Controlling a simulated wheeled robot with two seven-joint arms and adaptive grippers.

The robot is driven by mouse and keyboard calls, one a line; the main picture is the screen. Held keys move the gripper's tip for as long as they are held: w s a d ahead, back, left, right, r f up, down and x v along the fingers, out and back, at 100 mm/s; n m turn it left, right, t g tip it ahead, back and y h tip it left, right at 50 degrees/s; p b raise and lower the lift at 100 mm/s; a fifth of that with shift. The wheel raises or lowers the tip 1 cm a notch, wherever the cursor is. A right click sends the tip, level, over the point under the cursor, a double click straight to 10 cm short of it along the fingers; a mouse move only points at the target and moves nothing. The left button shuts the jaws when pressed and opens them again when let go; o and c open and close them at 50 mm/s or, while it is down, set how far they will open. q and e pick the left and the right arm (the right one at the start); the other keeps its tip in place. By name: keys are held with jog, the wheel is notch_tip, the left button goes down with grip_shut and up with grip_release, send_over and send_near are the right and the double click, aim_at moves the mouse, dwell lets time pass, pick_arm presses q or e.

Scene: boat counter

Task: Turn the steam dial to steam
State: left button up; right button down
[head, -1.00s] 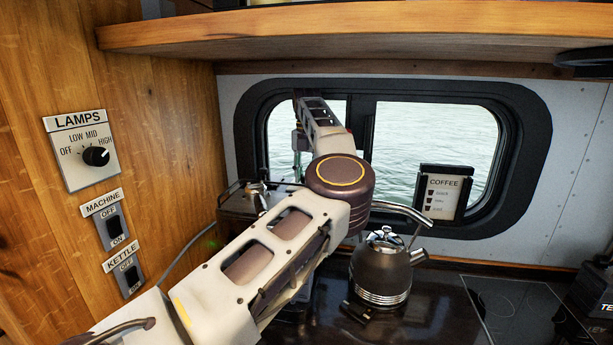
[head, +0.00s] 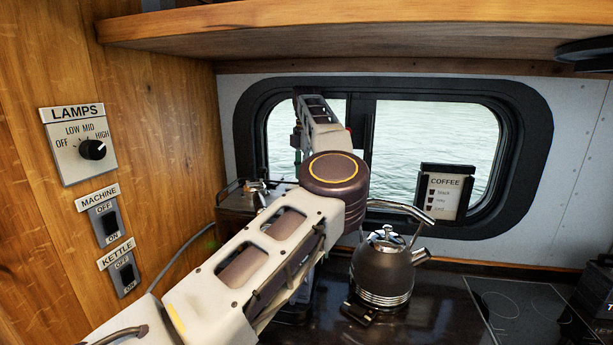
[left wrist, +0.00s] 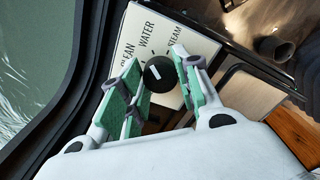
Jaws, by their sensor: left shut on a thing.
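The steam dial (left wrist: 159,73) is a round black knob with a white mark, on a cream plate (left wrist: 136,30) lettered CLEAN, WATER and STEAM. It shows in the left wrist view. The white mark sits on the CLEAN and WATER side of the knob, but its exact setting is hard to tell. My left gripper (left wrist: 158,82) has its green-padded fingers on either side of the dial and is shut on it. In the head view my left arm reaches toward the window; its green finger parts show small there, and the dial is hidden. My right gripper is not in view.
A dark kettle (head: 382,268) stands on the counter right of my arm. A machine (head: 236,198) stands in the back left corner. A wooden shelf (head: 400,35) hangs above. A COFFEE card (head: 444,194) stands by the window. The left wall carries lamp, machine and kettle switches.

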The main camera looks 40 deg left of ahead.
pick_arm(q)
jog(key=m+b, duration=0.1)
jog(key=m, duration=0.2)
jog(key=shift+m+b, duration=0.35)
jog(key=shift+m, duration=0.55)
jog(key=m+b, duration=0.1)
jog(key=m, duration=0.2)
jog(key=shift+m, duration=0.3)
jog(key=shift+m+b, duration=0.5)
jog(key=shift+m, duration=0.3)
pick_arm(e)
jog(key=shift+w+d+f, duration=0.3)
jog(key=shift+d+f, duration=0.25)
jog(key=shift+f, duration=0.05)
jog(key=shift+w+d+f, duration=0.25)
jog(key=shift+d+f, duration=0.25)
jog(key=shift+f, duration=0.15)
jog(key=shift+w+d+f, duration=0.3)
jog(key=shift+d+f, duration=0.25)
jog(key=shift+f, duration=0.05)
pick_arm(q)
jog(key=o, duration=1)
jog(key=shift+c, duration=0.2)
jog(key=shift+o, duration=0.4)
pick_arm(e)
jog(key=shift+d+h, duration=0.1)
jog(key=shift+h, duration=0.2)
